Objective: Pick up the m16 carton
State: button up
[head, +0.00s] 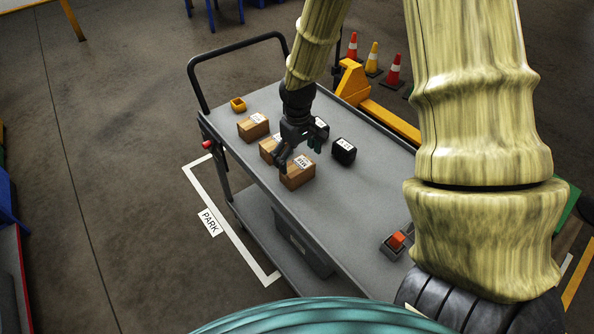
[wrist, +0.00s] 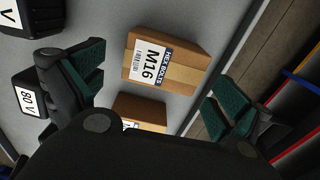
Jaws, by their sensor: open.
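The m16 carton is a brown box with tan tape and a white "HEX BOLTS M16" label. It shows whole in the wrist view (wrist: 163,65) and is the nearest carton on the cart in the head view (head: 298,175). My gripper (head: 297,153) is open and empty, above the cart just beyond this carton. In the wrist view, the fingers of my gripper (wrist: 157,92) stand wide apart, with the m16 carton ahead between them and apart from both. My gripper's body hides part of a second carton (wrist: 140,112) at the bottom.
The grey cart (head: 350,205) also bears another carton (head: 253,127), two black boxes (head: 343,151) (head: 320,127), a small yellow bin (head: 238,104) and an orange-red switch (head: 396,241). The second carton (head: 267,149) stands close to the m16 carton. The cart's near middle is clear.

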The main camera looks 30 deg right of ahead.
aim_at(297, 165)
jog(key=shift+s+f, duration=0.15)
jog(key=shift+f, duration=0.3)
jog(key=shift+a+f+p, duration=0.15)
jog(key=shift+f+p, duration=0.65)
jog(key=shift+f, duration=1.55)
jog(key=shift+s, duration=0.1)
jog(key=c, duration=1.3)
jog(key=shift+r, duration=0.2)
